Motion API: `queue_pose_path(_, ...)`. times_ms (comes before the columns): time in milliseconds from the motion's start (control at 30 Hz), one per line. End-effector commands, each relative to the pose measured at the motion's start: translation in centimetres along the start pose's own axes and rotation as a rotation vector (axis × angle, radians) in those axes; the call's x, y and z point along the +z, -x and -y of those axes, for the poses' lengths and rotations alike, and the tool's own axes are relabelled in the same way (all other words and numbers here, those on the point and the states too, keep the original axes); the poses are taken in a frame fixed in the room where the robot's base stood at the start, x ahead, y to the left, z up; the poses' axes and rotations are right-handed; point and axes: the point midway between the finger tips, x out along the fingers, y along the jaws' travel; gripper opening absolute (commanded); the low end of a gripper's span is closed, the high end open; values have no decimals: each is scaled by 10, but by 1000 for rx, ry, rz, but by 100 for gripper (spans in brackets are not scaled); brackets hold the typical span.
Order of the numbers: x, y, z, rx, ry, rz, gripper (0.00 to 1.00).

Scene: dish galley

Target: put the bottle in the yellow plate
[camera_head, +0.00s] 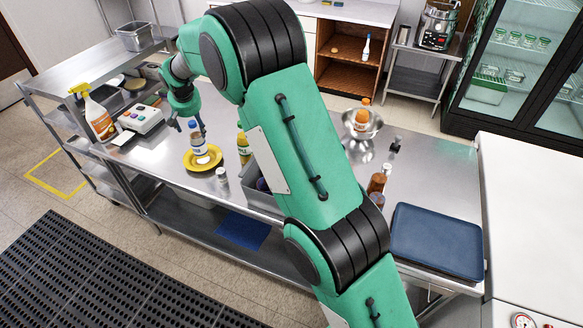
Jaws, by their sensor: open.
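The yellow plate (212,163) lies on the steel counter, left of my arm. A white bottle with a blue label and cap (197,142) stands upright on it. My gripper (187,124) is open, close by the top of this bottle; in this view I cannot tell whether they touch. A yellow-green bottle with an orange cap (243,148) stands on the counter just right of the plate. Another orange-capped bottle (361,118) is in a metal bowl (374,127) to the right of my arm.
A small shaker (222,175) stands right of the plate. A spray bottle (98,116) and a keypad device (140,119) are on the left. A grey bin (262,200) is partly behind my arm. Brown bottles (376,184) and a blue board (437,240) are on the right.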

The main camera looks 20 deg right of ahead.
Motion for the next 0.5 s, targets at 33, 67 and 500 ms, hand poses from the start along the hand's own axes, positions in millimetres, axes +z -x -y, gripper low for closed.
queue_pose_path(33, 0, 3, -1, 0, -1, -1, 71)
queue_pose_path(67, 0, 6, -2, 0, -1, -2, 71)
queue_pose_path(500, 22, 103, -43, 1, -7, -16, 71)
